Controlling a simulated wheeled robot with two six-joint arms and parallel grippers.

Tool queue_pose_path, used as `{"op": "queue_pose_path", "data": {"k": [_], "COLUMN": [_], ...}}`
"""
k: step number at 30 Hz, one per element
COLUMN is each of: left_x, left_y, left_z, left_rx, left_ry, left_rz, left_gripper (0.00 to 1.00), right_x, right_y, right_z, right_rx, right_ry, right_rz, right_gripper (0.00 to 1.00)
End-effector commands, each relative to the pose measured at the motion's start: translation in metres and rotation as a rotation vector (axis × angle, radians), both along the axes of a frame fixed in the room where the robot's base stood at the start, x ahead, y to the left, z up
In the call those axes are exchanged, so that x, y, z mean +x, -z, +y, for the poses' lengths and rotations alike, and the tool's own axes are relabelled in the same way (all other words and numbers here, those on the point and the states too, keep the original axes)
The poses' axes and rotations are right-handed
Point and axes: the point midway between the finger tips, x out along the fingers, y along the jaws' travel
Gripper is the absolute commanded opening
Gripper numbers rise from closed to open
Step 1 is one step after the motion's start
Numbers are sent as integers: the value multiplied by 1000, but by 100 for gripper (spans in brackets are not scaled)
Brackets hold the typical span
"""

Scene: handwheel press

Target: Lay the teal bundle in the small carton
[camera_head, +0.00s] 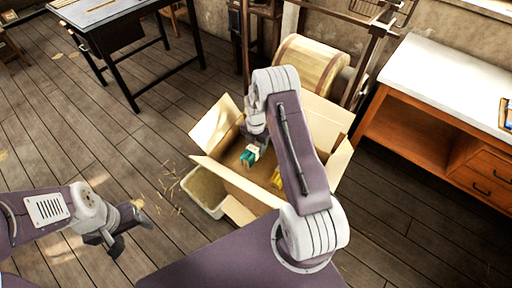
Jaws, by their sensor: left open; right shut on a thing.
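The teal bundle (249,157), with a pale part beside the teal, shows over the inside of an open cardboard carton (226,176). My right gripper (253,144) reaches down over the carton and is shut on the bundle. Whether the bundle touches the carton's floor I cannot tell. My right arm hides much of the carton's middle and right side. My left gripper (128,229) is open and empty, low over the floor at the left, well away from the carton.
A yellow thing (277,180) shows inside the carton, partly hidden by my arm. A pale bin (204,193) stands against the carton's left side. A wooden drum (312,64) stands behind. A white-topped bench (450,85) is at right, a dark table (105,12) at back left.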

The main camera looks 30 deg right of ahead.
Motion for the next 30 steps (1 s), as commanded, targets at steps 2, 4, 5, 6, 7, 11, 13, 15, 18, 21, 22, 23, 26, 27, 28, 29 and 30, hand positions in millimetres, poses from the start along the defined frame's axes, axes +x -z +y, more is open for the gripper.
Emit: {"op": "queue_pose_path", "data": {"k": [2,4,5,6,7,11,13,15,18,21,22,23,26,27,28,29,30], "left_x": [0,0,0,0,0,0,0,0,0,0,0,0,0,0,0,0,0], "left_y": [3,5,5,6,7,8,7,7,7,7,7,7,1,-4,-8,-2,1], "left_z": [0,0,0,0,0,0,0,0,0,0,0,0,0,0,0,0,0], "left_rx": [0,0,0,0,0,0,0,0,0,0,0,0,0,0,0,0,0], "left_ry": [0,0,0,0,0,0,0,0,0,0,0,0,0,0,0,0,0], "left_rz": [0,0,0,0,0,0,0,0,0,0,0,0,0,0,0,0,0], "left_gripper": [65,65,65,65,65,65,65,65,65,65,65,65,65,65,65,65,65], "right_x": [0,0,0,0,0,0,0,0,0,0,0,0,0,0,0,1,1], "right_y": [4,6,7,8,9,11,10,10,10,10,10,10,3,-4,-10,-11,-18], "right_z": [0,0,0,0,0,0,0,0,0,0,0,0,0,0,0,0,0], "right_rx": [0,0,0,0,0,0,0,0,0,0,0,0,0,0,0,-1,-1], "right_ry": [0,0,0,0,0,0,0,0,0,0,0,0,0,0,0,0,0], "right_rz": [0,0,0,0,0,0,0,0,0,0,0,0,0,-1,-1,-4,-4], "right_gripper": [0,0,0,0,0,0,52,65,65,65,65,65,65,65,65,65,65]}}
